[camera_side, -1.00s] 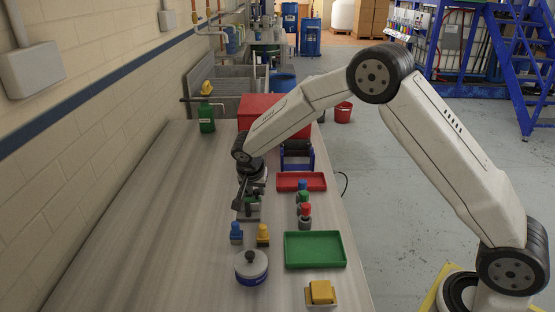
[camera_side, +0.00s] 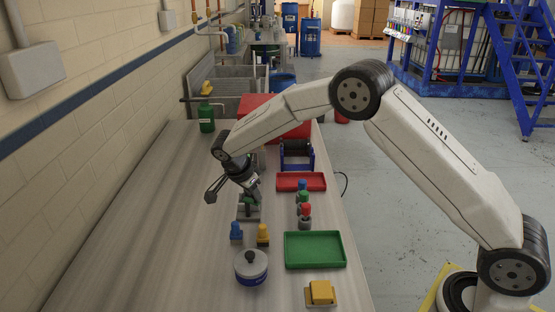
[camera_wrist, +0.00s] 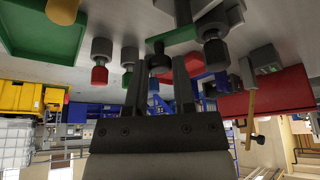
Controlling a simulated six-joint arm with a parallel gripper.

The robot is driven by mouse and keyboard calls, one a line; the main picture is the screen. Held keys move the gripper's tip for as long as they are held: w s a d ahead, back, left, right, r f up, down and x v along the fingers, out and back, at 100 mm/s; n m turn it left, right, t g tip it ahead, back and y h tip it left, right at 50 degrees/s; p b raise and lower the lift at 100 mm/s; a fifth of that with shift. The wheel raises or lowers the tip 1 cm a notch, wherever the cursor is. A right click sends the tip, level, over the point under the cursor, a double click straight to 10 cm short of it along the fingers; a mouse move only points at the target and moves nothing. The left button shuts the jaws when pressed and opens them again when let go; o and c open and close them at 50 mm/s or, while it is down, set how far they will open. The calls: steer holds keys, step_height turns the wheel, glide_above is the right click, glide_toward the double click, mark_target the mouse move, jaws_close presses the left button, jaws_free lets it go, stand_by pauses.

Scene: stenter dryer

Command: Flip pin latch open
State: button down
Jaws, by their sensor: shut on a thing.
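The pin latch (camera_side: 249,211) is a small grey base with a green part, standing on the bench left of the red tray. In the wrist view its green bar (camera_wrist: 177,37) runs across in front of my fingers, with a dark round knob (camera_wrist: 158,62) near its left end. In the wrist view my gripper (camera_wrist: 162,75) is shut on the latch, with the dark knob between the fingers. The exact contact is partly hidden.
Three pegs with blue, green and red tops (camera_side: 304,205) stand right of the latch. Blue (camera_side: 236,231) and yellow (camera_side: 263,235) pieces stand in front. Trays in red (camera_side: 301,181) and green (camera_side: 315,249) lie to the right.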

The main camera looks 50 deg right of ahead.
steer(key=shift+a, duration=0.1)
steer(key=shift+c, duration=2.2)
jaws_free()
steer(key=shift+r, duration=0.1)
steer(key=v, duration=0.7)
steer(key=shift+a+r, duration=0.2)
steer(key=shift+r, duration=0.05)
steer(key=shift+s+d, duration=0.1)
steer(key=s+d+f+n+t+y, duration=0.1)
steer(key=s+d+n+y, duration=0.1)
steer(key=s+n, duration=0.7)
steer(key=s+d+f+n+t+y, duration=0.1)
steer(key=s+d+f+n+y, duration=0.1)
steer(key=s+n, duration=0.7)
steer(key=s, duration=0.8)
steer(key=shift+d+t, duration=0.15)
steer(key=shift+t, duration=0.15)
